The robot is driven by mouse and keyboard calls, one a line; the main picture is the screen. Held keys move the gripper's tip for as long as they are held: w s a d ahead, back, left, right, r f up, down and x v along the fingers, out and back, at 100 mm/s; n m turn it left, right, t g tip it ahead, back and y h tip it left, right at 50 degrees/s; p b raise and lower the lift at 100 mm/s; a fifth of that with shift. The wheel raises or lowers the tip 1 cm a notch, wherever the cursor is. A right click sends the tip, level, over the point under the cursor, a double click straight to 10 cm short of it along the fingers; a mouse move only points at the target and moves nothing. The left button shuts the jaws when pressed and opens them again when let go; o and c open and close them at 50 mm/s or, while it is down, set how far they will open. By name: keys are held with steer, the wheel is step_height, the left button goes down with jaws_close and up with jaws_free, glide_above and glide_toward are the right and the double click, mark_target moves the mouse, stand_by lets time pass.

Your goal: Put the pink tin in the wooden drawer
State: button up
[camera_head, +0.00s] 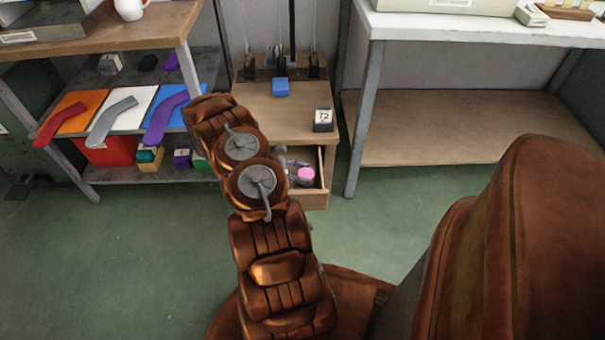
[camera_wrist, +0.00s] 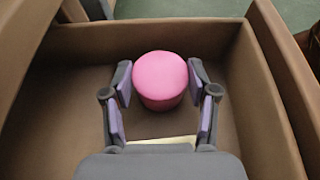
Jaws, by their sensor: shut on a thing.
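The pink tin (camera_wrist: 160,78) is a short round cylinder between the fingers of my gripper (camera_wrist: 160,85) in the wrist view. The gripper is shut on it, with purple pads on either side. Both are inside the open wooden drawer (camera_wrist: 270,60), whose walls surround them; whether the tin touches the drawer floor I cannot tell. In the head view the tin (camera_head: 307,174) shows at the right side of the pulled-out drawer (camera_head: 313,200). My arm hides the left part of the drawer there.
The drawer belongs to a wooden cabinet (camera_head: 260,105) with a blue block (camera_head: 280,87) and a "72" display (camera_head: 323,120) on top. A white-topped table (camera_head: 480,28) stands right. Green floor lies open in front.

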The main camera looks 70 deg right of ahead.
steer(key=shift+f, duration=0.1)
steer(key=o, duration=1.2)
